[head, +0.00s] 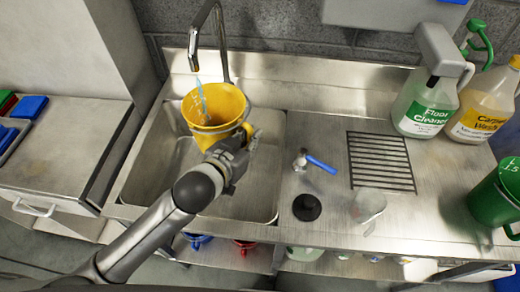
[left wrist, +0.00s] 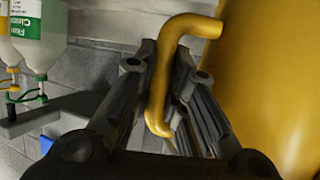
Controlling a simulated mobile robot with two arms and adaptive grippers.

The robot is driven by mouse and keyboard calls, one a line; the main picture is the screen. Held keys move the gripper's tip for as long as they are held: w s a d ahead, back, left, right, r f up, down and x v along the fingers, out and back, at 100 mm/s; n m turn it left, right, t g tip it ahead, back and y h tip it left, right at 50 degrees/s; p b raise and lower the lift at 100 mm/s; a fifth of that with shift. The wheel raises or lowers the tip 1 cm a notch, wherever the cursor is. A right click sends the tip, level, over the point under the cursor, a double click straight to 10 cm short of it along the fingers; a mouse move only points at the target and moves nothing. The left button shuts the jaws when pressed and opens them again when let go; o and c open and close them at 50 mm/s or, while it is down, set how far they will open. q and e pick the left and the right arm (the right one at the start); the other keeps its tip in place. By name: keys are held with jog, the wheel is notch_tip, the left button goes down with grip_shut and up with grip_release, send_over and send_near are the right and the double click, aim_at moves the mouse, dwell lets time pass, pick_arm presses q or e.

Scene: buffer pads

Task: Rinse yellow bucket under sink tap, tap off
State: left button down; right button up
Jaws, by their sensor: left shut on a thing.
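The yellow bucket (head: 212,137) is over the sink basin (head: 157,165), under the spout of the tap (head: 195,62). A thin light-blue stream (head: 202,100) shows below the spout and reaches into the bucket. My left gripper (head: 241,146) is shut on the bucket's handle at its right side. In the left wrist view, the yellow handle (left wrist: 163,75) runs between the fingers, and the bucket wall (left wrist: 270,75) fills the right side. A lever with a blue handle (head: 321,163) stands on the counter right of the basin. My right gripper is not in view.
A floor cleaner bottle (head: 425,105) and a carpet wash bottle (head: 485,105) stand at the back right. A green jug (head: 497,195) is at the right edge. A drain grate (head: 380,162), a dark round hole (head: 307,207) and a clear object (head: 368,205) are on the counter.

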pick_arm(q)
jog(key=shift+w+a+b, duration=0.55)
jog(key=shift+w+a, duration=1.65)
jog(key=shift+w, duration=0.1)
jog(key=shift+r, duration=0.1)
jog(key=shift+s+d, duration=0.15)
jog(key=shift+d, duration=0.15)
jog(key=s+d+p, duration=0.2)
jog(key=s+d, duration=0.5)
jog(key=d, duration=0.4)
jog(key=shift+d, duration=0.25)
